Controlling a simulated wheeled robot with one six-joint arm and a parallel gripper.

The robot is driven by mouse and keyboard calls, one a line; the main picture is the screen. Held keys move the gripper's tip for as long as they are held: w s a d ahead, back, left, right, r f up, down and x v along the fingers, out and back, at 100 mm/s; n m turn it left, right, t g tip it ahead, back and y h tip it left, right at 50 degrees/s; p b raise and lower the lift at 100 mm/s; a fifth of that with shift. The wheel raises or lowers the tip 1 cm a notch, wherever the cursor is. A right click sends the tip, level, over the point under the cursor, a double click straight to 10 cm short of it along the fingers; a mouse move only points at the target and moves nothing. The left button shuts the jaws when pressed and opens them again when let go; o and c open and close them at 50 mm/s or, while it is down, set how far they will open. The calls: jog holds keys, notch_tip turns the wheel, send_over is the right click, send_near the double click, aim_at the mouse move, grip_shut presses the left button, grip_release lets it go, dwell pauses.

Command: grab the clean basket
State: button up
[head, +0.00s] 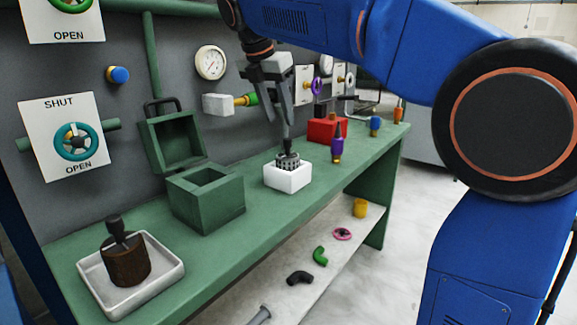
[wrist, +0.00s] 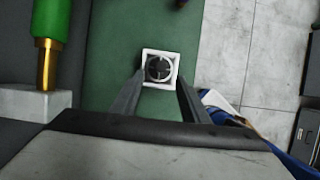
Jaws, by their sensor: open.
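A grey slotted basket (head: 288,162) with an upright stem stands in a small white square box (head: 288,179) on the green bench. In the wrist view the basket (wrist: 159,68) shows from above as a dark round shape inside the white box rim (wrist: 146,54). A brown, dirty-looking basket (head: 126,264) with a dark knob stands in a white tray (head: 168,285) at the near left. My gripper (head: 278,118) is above the grey basket, fingers pointing down. It is open and empty; its fingers (wrist: 159,80) appear either side of the box in the wrist view. Contact with the stem cannot be told.
A green lidded box (head: 207,201) stands open, left of the white box. A purple bottle (head: 337,147) and a red box (head: 325,130) stand to the right. A green-collared brass fitting (head: 246,99) juts from the wall beside my gripper. Loose parts lie on the lower shelf.

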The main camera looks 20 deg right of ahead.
aim_at(287, 139)
jog(key=shift+x, duration=4.75)
jog(key=shift+s, duration=0.15)
grip_shut()
